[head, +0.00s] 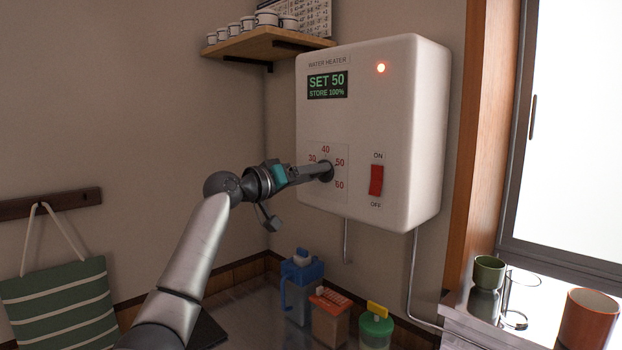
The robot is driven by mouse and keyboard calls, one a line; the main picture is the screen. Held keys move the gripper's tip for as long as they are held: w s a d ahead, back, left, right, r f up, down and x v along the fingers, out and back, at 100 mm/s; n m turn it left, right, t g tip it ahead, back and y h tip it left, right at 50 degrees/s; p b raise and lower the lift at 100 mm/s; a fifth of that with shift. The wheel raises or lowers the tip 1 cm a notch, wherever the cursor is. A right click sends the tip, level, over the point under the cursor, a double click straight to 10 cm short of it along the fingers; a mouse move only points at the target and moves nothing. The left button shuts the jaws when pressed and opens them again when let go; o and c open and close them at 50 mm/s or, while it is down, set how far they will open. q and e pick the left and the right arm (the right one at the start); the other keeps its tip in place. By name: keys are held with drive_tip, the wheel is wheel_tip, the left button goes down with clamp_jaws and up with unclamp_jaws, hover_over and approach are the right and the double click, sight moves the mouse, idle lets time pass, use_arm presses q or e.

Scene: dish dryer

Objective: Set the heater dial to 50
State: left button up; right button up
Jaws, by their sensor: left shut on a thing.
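The white water heater (390,110) hangs on the wall. Its display (328,86) reads SET 50 and STORE 100%. The dark dial (325,171) sits among the red numbers 30, 40, 50 and 60 on the heater's lower front. My left gripper (318,172) reaches in from the left and is shut on the dial, hiding part of it; the dial's pointer is hard to make out. The red ON/OFF switch (376,180) is right of the dial, and an orange lamp (381,68) glows above. My right gripper is not in view.
A wooden shelf (262,44) with several cups is above left of the heater. Blue (302,285), orange-lidded (329,316) and green (376,328) containers stand below. Cups (489,272) are on the windowsill at right. A striped bag (62,308) hangs at left.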

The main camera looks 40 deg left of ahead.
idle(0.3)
use_arm(q)
drive_tip(key=o, duration=1.4)
drive_tip(key=shift+c, duration=0.2)
drive_tip(key=shift+s, duration=0.1)
drive_tip(key=s+a+b, duration=0.1)
drive_tip(key=s+b, duration=0.2)
drive_tip(key=s, duration=1.2)
drive_tip(key=shift+a, duration=0.15)
